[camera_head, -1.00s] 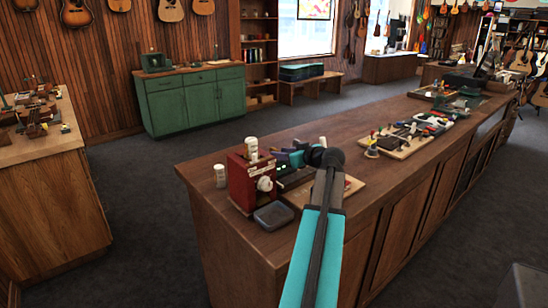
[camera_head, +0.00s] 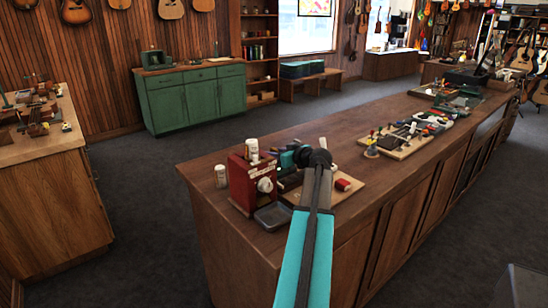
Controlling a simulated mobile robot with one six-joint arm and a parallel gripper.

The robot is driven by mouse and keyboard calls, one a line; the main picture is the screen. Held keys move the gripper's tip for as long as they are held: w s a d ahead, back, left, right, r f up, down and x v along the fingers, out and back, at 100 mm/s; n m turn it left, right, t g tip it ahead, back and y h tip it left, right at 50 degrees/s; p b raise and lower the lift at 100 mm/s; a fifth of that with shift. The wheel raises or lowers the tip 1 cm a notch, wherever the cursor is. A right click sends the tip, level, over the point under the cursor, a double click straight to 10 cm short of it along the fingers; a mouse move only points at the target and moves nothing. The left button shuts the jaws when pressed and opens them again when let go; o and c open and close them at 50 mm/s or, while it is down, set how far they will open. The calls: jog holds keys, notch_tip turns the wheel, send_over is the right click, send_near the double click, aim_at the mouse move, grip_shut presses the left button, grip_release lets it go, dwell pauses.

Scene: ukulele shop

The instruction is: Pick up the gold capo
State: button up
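I cannot make out a gold capo for certain at this size. Several small things lie on a wooden board (camera_head: 385,151) along the counter, one of them yellowish (camera_head: 371,150), too small to name. My arm reaches over the near end of the counter and bends left at its dark joint. My gripper (camera_head: 281,170) is at the far end of the teal link, close to the right side of a red box-like device (camera_head: 240,186). Its fingers are mostly hidden by the arm and blend into the dark things there, so its opening and any content cannot be seen.
A pale board (camera_head: 345,197) with a red item (camera_head: 343,184) lies right of my arm. The counter (camera_head: 315,134) has bare wood behind my arm.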

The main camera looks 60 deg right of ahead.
aim_at(274, 149)
grip_shut()
jog(key=shift+r, duration=0.15)
dwell(0.4)
jog(key=shift+r+b, duration=0.85)
jog(key=shift+r, duration=4)
jog(key=shift+r, duration=0.15)
